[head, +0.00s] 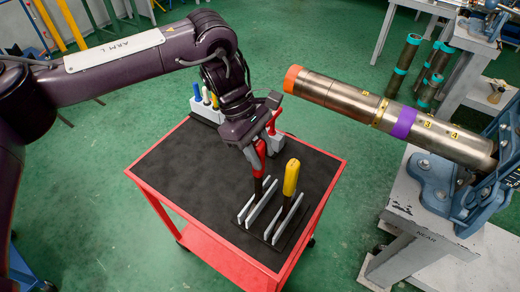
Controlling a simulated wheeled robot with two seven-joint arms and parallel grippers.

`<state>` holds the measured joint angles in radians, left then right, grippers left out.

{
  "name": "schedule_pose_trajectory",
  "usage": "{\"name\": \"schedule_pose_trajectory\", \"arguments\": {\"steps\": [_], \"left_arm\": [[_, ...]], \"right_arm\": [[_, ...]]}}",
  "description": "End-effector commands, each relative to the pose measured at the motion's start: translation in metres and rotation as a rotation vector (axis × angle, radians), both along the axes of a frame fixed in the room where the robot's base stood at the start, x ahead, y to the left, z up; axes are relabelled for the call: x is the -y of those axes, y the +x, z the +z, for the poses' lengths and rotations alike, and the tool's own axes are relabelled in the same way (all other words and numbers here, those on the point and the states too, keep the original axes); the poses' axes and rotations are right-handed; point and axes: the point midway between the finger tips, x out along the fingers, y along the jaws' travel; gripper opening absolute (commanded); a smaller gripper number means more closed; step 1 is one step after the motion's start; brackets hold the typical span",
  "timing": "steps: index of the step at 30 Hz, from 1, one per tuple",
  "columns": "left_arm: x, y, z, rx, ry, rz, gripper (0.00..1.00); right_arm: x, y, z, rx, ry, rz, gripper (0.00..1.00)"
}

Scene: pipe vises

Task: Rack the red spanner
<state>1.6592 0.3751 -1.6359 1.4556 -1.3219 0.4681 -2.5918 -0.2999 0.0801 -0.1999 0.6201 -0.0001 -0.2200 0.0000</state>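The red spanner (261,160) is upright, its red handle between the fingers of my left gripper (264,149). The fingers appear closed on the handle. Its dark lower part points down into the left part of the rack (270,222), between grey upright plates. I cannot tell whether its lower end is seated. A yellow-handled tool (291,178) stands upright in the right part of the same rack. My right gripper is not in view.
The rack stands on a red cart (142,183) with a black top. White holders with blue and white-handled items (205,100) stand at its back. To the right, a long steel pipe (340,93) with an orange end is in a blue vise (440,185). The cart's left top is clear.

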Motion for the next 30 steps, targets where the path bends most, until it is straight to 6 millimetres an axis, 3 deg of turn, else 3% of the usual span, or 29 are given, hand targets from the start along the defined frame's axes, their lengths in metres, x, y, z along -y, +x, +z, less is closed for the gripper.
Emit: {"name": "schedule_pose_trajectory", "arguments": {"steps": [1, 4, 14, 25, 30], "left_arm": [[0.0, 0.0, 0.0, -0.001, 0.001, 0.0, 0.39], [0.0, 0.0, 0.0, -0.001, 0.001, 0.0, 0.52], [-0.002, 0.001, 0.003, 0.001, 0.002, 0.001, 0.52], [-0.022, 0.016, 0.056, 0.003, 0.003, 0.002, 0.52], [-0.027, 0.018, 0.069, 0.001, 0.001, -0.001, 0.52]], "right_arm": [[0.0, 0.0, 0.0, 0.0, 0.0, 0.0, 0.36], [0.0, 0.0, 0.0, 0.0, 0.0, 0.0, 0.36], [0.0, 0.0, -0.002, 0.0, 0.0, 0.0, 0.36], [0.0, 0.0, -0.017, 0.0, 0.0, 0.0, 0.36], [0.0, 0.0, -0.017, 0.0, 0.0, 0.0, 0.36]]}}
